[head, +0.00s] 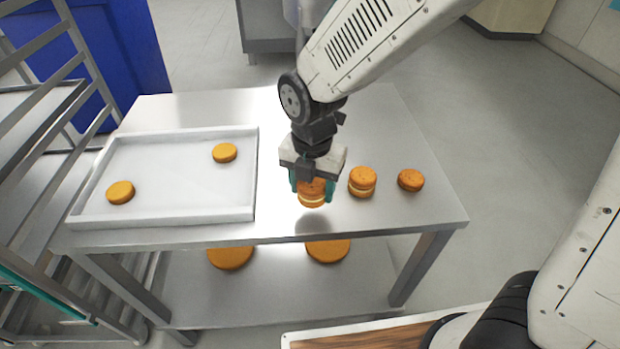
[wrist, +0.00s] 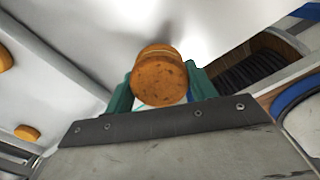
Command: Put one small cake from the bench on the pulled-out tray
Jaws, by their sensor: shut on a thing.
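My gripper (head: 312,190) is shut on a small round filled cake (head: 312,194) above the steel bench (head: 430,212). In the wrist view the cake (wrist: 160,78) sits between the green fingers of my gripper (wrist: 162,90). A shadow lies below it on the bench, so it seems held a little above the top. Another filled cake (head: 362,182) stands to the right, and a smaller round (head: 410,180) is right of that. The white tray (head: 165,219) is on the left, with two single rounds on it, one front left (head: 120,192) and one back right (head: 225,153).
A metal rack (head: 62,70) stands at the left, beside the tray. Two large rounds (head: 231,257) (head: 328,250) lie on the bench's lower shelf. A blue container (head: 125,50) is behind. The middle of the tray is clear.

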